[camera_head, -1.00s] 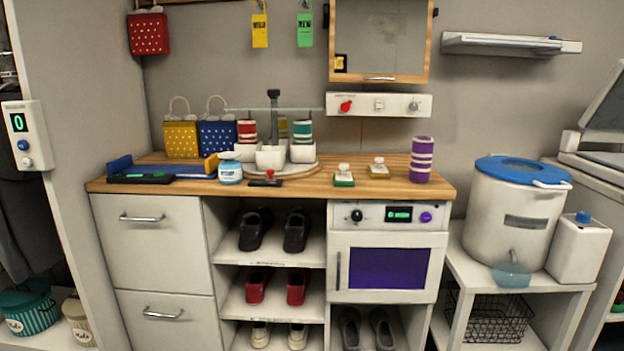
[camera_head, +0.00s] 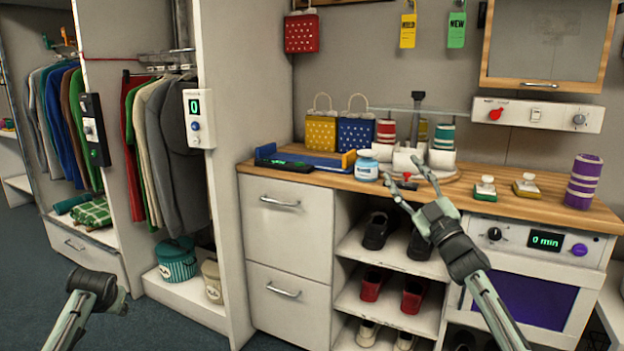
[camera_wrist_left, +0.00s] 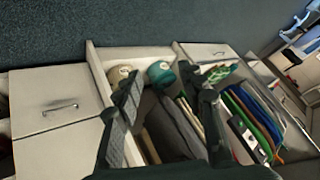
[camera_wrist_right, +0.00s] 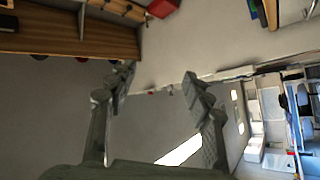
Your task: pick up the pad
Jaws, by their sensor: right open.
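Small knobbed pads lie on the wooden counter (camera_head: 455,203). One has a green base (camera_head: 484,192), one a yellow base (camera_head: 526,187), and a dark block with a red knob (camera_head: 406,183) lies further left. I cannot tell which one the task names. My right gripper (camera_head: 405,174) is open and empty. Its fingers appear in front of the dark block and partly cover it. My left gripper, low at the left, shows open and empty in the left wrist view (camera_wrist_left: 162,86). The right wrist view (camera_wrist_right: 158,76) shows no pad between the right fingers.
A blue-labelled jar (camera_head: 367,166), a blue tray (camera_head: 325,163), patterned bags and a white carousel stand on the counter. A purple striped stack (camera_head: 583,183) stands at its right. Shoe shelves (camera_head: 380,247) and an oven lie below. Hanging clothes are at the left.

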